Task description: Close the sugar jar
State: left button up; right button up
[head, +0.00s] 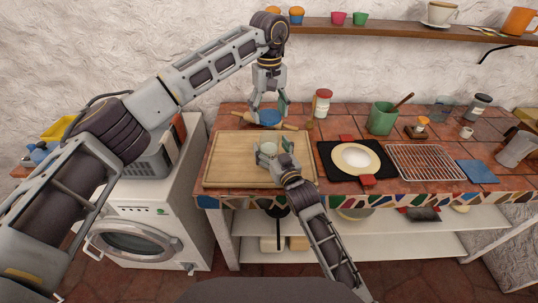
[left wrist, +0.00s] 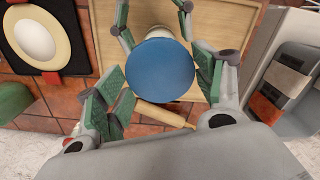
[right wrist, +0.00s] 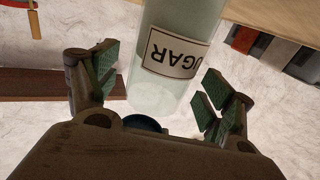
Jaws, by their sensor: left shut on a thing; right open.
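The sugar jar (head: 268,149) is a pale see-through jar with a SUGAR label, standing at the right part of the wooden board. It fills the middle of the right wrist view (right wrist: 160,85), where the label reads upside down. My right gripper (head: 276,158) is open, its fingers on either side of the jar. The round blue lid (head: 270,116) is in my left gripper (head: 270,108), which is shut on it above and behind the jar. The lid also shows in the left wrist view (left wrist: 160,68), hiding part of the jar, and at the lower edge of the right wrist view (right wrist: 142,122).
The wooden board (head: 228,160) lies under the jar, with a rolling pin (head: 240,116) behind it. To the right are a plate on a black mat (head: 330,172), a wire rack (head: 425,163) and a green pot (head: 381,118). A red-lidded jar (head: 322,103) stands behind.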

aim_at(269, 133)
jog(key=shift+x, duration=1)
jog(key=c, duration=1.5)
pick_arm(q)
jog(key=shift+f, duration=2.45)
pick_arm(e)
jog(key=shift+c, duration=0.2)
pick_arm(q)
jog(key=shift+f, duration=0.1)
jog(key=shift+f, duration=0.8)
jog(key=shift+s+f, duration=0.1)
jog(key=shift+f, duration=0.75)
pick_arm(e)
jog(key=shift+s, duration=0.1)
pick_arm(q)
jog(key=shift+f, duration=0.1)
jog(key=shift+c, duration=0.9)
